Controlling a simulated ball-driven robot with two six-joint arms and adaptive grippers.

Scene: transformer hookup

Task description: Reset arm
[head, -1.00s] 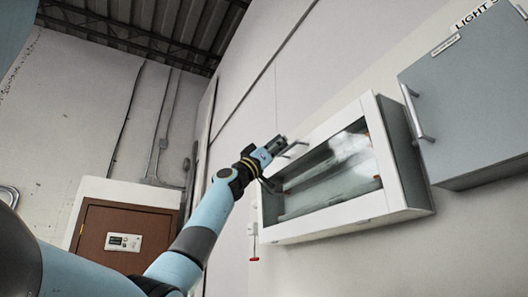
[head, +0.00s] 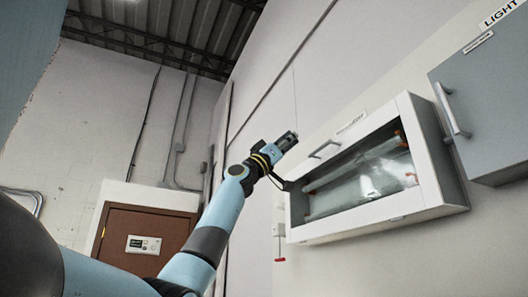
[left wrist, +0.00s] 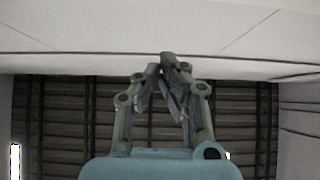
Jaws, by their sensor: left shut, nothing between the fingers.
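My left gripper (head: 291,138) is raised at the end of my blue and grey left arm, in front of the wall and to the upper left of the white glass-fronted cabinet. In the left wrist view the left gripper (left wrist: 163,70) has its fingertips together, with nothing held between them. Wall and roof beams show behind it there. It looks apart from the cabinet in the head view. My right gripper is in neither view.
The white cabinet (head: 436,150) has a glass front and a handle (head: 325,149). A grey cabinet (head: 487,105) with a handle hangs to its right. A brown door (head: 128,240) with a small panel is at lower left. Open space lies left of my arm.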

